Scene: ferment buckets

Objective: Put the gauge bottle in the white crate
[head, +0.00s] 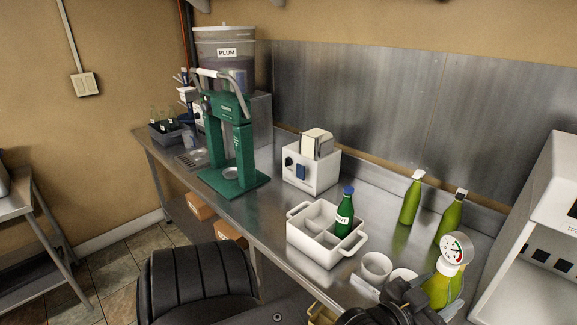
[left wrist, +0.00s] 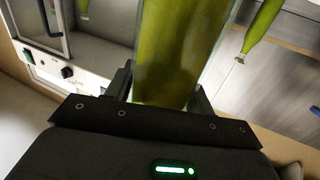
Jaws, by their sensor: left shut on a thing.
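The gauge bottle (head: 438,290) is yellow-green, with a round white dial (head: 457,250) with a red part on its top. It is at the lower right in the head view. My left gripper (head: 425,303) is shut on its body, which fills the upper middle of the left wrist view (left wrist: 180,50). The bottle's base is hidden in the head view. The white crate (head: 312,250) stands on the steel counter to the left of the gripper. It has dividers, and a green bottle with a blue cap (head: 344,215) stands in it. My right gripper is not in view.
Two white cups (head: 376,268) stand between crate and gripper. Two yellow-green bottles (head: 410,201) stand near the back wall. A white box-shaped device (head: 311,172) is behind the crate, a green press (head: 235,150) farther left. A white machine (head: 535,240) is at the right.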

